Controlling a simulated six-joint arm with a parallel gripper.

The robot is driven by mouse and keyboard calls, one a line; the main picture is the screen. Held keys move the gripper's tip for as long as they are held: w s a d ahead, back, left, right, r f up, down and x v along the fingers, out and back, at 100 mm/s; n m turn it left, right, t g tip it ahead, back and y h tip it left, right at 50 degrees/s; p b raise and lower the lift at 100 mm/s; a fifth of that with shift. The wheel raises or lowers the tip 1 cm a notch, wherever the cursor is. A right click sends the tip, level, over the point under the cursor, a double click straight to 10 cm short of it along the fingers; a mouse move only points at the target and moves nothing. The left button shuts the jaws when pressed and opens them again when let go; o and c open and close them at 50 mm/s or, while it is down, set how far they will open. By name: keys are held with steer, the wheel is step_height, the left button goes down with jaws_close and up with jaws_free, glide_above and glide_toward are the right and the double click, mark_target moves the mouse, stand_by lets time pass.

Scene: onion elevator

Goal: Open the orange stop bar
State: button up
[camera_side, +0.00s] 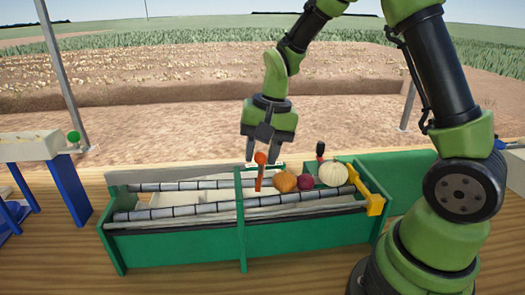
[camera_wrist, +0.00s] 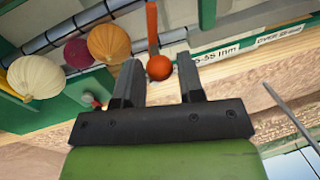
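The orange stop bar (camera_side: 259,178) with its round orange knob (camera_side: 260,158) stands upright at the middle divider of the green conveyor frame. The bar also shows in the wrist view (camera_wrist: 152,25), with the knob nearest to me. My gripper (camera_side: 262,152) is pointing down at the knob. In the wrist view my gripper (camera_wrist: 160,72) is open, with one finger on each side of the knob and a gap on both sides. How far the fingertips reach past the knob I cannot tell.
An orange onion (camera_side: 285,182), a red onion (camera_side: 306,182) and a pale onion (camera_side: 333,174) sit on the rollers right of the bar. A yellow bracket (camera_side: 373,199) is at the frame's right end. The left rollers (camera_side: 160,213) carry nothing. A green-knobbed blue stand (camera_side: 70,190) is far left.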

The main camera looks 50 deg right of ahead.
steer(key=shift+o, duration=1)
step_height(320, 180, up, 10)
steer(key=s+d+n, duration=0.2)
steer(key=d+n, duration=0.1)
steer(key=s+a+r+n+t, duration=0.1)
steer(key=s+a+r+t, duration=0.1)
steer(key=s+a, duration=0.2)
steer(key=s+a+r+n+t, duration=0.1)
steer(key=s+a+r+t, duration=0.1)
steer(key=s, duration=0.8)
steer(key=shift+s+a+n+t+y, duration=0.2)
steer(key=shift+a+n+t+y, duration=0.15)
steer(key=shift+a+t, duration=0.55)
